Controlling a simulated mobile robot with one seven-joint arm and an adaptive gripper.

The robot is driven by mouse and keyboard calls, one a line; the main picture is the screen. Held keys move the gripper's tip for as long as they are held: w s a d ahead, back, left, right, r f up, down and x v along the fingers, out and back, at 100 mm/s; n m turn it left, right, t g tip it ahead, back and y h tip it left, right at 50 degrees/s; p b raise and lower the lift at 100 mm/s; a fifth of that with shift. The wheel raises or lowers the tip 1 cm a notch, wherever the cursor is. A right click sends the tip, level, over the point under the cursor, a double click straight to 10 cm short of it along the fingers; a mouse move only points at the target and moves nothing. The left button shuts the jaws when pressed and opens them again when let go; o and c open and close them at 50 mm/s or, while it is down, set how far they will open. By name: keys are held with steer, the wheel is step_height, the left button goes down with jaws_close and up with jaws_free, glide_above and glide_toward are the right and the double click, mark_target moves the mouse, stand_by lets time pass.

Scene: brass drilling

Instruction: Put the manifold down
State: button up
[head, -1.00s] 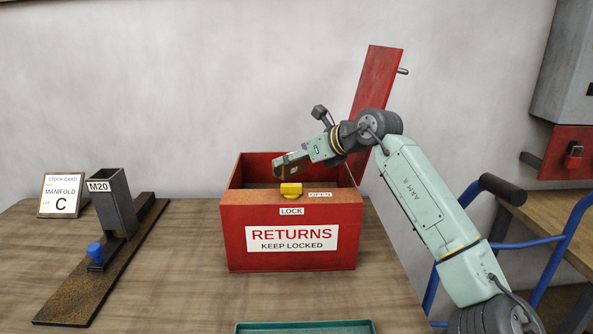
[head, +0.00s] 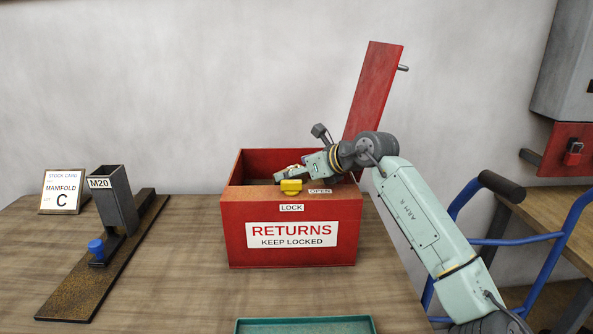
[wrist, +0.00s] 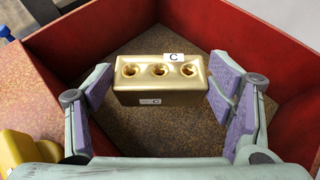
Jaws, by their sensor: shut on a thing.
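The brass manifold (wrist: 160,82), a gold block with three round holes on top and C labels, is inside the red RETURNS box (head: 290,245). My gripper (wrist: 160,88) is shut on it, with purple pads at its two ends. In the wrist view it sits level over the brown box floor (wrist: 185,132); I cannot tell whether it touches the floor. In the head view my gripper reaches down into the box, and the front wall hides its fingertips and most of the manifold.
The box's red lid (head: 373,95) stands open at the right. A yellow knob (head: 291,187) sits on the front edge by LOCK and OPEN labels. The M20 fixture (head: 115,205) and stock card (head: 62,191) stand left. A green tray (head: 305,326) lies in front.

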steer(key=shift+f, duration=0.15)
steer(key=o, duration=2)
steer(key=shift+c, duration=0.2)
steer(key=shift+r, duration=0.35)
steer(key=b+v, duration=0.2)
steer(key=v, duration=0.5)
steer(key=shift+s+d+r, duration=0.2)
steer(key=shift+d+r, duration=0.05)
steer(key=shift+r, duration=0.05)
steer(key=shift+a, duration=0.1)
